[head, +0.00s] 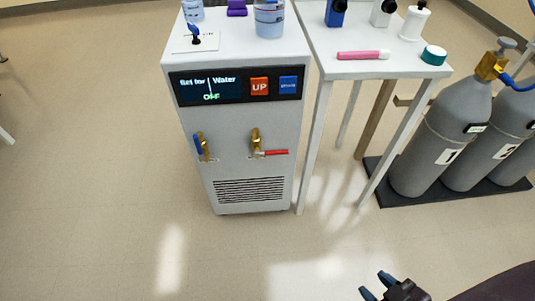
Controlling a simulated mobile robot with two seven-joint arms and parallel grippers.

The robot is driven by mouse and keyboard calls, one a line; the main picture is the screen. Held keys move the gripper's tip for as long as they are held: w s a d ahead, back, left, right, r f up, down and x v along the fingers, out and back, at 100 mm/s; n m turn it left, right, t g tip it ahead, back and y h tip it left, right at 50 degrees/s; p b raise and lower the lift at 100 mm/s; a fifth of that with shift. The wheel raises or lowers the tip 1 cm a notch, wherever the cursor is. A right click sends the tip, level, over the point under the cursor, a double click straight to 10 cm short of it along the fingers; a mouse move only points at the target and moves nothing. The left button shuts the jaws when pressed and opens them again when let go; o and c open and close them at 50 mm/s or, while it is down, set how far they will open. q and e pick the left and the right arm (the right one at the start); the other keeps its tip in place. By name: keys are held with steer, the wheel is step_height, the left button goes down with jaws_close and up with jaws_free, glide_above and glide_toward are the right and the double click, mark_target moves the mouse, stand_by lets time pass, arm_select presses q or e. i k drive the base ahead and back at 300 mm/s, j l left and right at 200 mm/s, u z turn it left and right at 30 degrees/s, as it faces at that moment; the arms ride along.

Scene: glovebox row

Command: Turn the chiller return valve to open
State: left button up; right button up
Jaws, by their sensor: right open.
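The white chiller (240,120) stands on the floor left of the middle in the head view. Its front carries two brass valves. The left valve has a blue handle (198,145) that stands upright. The right valve has a red handle (272,153) that lies level, pointing right. The small labels by the valves are too small to read, so I cannot tell which is the return. My right gripper (375,285) is at the bottom edge, open and empty, well apart from the chiller and nearer to me. My left gripper is out of view.
A white table (390,66) stands close to the chiller's right side, with a pink tube (362,55), a teal roll (433,55) and bottles on it. Grey gas cylinders (445,140) stand on a black base at right. The floor (190,265) before the chiller is clear.

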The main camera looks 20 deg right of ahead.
mark_target(256, 153)
steer(key=i+l+u, duration=0.1)
steer(key=l+u, duration=0.25)
steer(key=l, duration=0.75)
steer(key=l+u, duration=0.35)
steer(key=l, duration=0.75)
steer(key=k, duration=0.05)
